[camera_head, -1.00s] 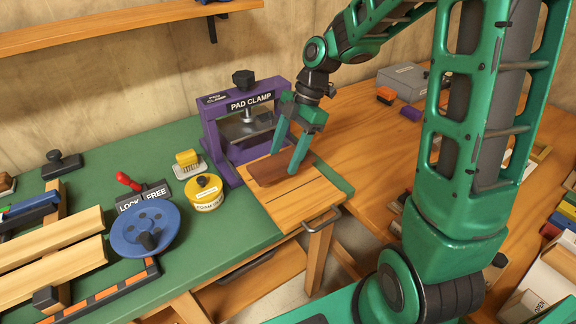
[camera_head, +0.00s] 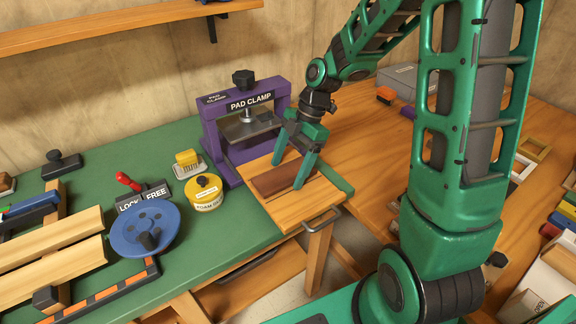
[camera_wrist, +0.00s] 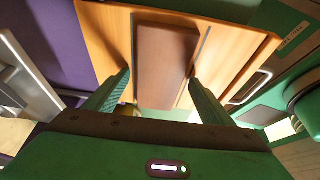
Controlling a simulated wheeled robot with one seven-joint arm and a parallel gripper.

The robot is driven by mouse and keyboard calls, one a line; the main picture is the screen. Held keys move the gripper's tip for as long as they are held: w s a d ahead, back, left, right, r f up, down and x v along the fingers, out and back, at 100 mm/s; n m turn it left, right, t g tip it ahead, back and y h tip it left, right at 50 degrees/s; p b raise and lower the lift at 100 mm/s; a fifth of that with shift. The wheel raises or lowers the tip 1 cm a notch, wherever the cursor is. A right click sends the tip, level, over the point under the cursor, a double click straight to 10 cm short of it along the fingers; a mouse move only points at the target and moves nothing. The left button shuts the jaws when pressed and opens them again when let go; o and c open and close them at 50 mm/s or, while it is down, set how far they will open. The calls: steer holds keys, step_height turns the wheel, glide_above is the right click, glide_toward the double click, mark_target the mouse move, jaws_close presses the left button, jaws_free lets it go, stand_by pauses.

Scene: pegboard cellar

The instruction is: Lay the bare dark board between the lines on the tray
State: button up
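The dark board (camera_head: 277,180) lies flat on the light wooden tray (camera_head: 300,208) in front of the purple pad clamp (camera_head: 217,130). In the wrist view the dark board (camera_wrist: 168,62) lies on the tray (camera_wrist: 105,35), with a dark line or groove showing to its right. My gripper (camera_head: 289,175) is over the tray with its fingers apart. In the wrist view my gripper (camera_wrist: 160,88) is open, one finger on each side of the board's near end, with gaps to the board. Whether the fingertips touch the tray is unclear.
The pad clamp stands directly behind the tray. A yellow round tin (camera_head: 204,193), a yellow-topped brush (camera_head: 188,163) and a blue handwheel (camera_head: 146,228) are to the left. A metal handle (camera_head: 322,220) juts out at the tray's front. The wooden bench to the right is mostly clear near the tray.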

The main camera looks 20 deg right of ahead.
steer(key=s+v, duration=0.1)
steer(key=v, duration=1.1)
steer(key=shift+w, duration=0.45)
steer(key=s+d+m+h, duration=0.1)
steer(key=s+d+m, duration=0.3)
steer(key=s+m, duration=0.4)
steer(key=s+d+m+h, duration=0.1)
steer(key=s+d+m, duration=0.3)
steer(key=s+m, duration=0.4)
steer(key=s+d+f+m+h, duration=0.1)
steer(key=s+d+m+h, duration=0.1)
steer(key=s+d+m, duration=0.3)
steer(key=s+m, duration=0.4)
steer(key=m, duration=0.1)
steer(key=shift+m+t, duration=0.3)
steer(key=shift+t, duration=0.1)
steer(key=shift+f, duration=0.1)
steer(key=shift+w+f, duration=0.2)
steer(key=shift+w, duration=0.3)
